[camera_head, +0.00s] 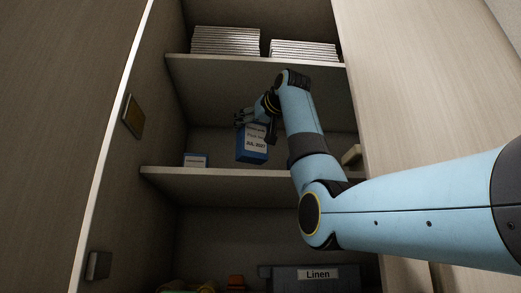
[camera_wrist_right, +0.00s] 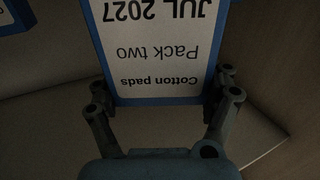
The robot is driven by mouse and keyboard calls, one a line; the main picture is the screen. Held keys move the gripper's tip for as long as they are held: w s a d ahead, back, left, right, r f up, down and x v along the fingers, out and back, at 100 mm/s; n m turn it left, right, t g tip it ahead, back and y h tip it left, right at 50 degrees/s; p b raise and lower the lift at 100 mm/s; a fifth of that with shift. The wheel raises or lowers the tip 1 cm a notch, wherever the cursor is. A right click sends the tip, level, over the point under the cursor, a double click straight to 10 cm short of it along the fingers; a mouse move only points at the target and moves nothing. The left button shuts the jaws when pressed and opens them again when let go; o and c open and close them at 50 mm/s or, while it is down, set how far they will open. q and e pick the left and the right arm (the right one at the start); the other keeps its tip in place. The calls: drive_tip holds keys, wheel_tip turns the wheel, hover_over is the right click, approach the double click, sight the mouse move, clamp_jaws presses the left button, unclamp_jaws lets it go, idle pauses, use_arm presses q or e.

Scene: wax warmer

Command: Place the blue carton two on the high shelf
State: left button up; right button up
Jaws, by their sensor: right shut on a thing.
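The blue carton two (camera_head: 252,154) has a white label reading "JUL 2027". In the right wrist view its label (camera_wrist_right: 150,50) reads "Cotton pads, Pack two, JUL 2027", upside down. My right gripper (camera_head: 256,122) is shut on the top part of this carton, in the middle compartment of the cabinet. The wrist view shows its fingers (camera_wrist_right: 160,100) on both sides of the carton. The carton's lower end is at about the front of the shelf board (camera_head: 240,173); whether it touches the board I cannot tell. The upper shelf (camera_head: 250,66) is above. My left gripper is not in view.
Another blue carton with a white label (camera_head: 196,160) stands at the left of the middle compartment. White stacks (camera_head: 225,40) and (camera_head: 303,50) lie on the upper shelf. A bin labelled "Linen" (camera_head: 315,283) sits below. Cabinet walls enclose both sides.

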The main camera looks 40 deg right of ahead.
sight(256, 139)
drive_tip(key=f, duration=0.3)
drive_tip(key=shift+w+d+f+p, duration=0.1)
drive_tip(key=shift+w+f+p, duration=0.15)
drive_tip(key=shift+f+p, duration=0.15)
drive_tip(key=shift+f, duration=0.45)
drive_tip(key=shift+s, duration=0.1)
drive_tip(key=o, duration=1.2)
drive_tip(key=shift+f, duration=0.2)
drive_tip(key=o, duration=0.4)
drive_tip(key=shift+o, duration=0.2)
drive_tip(key=shift+r, duration=0.1)
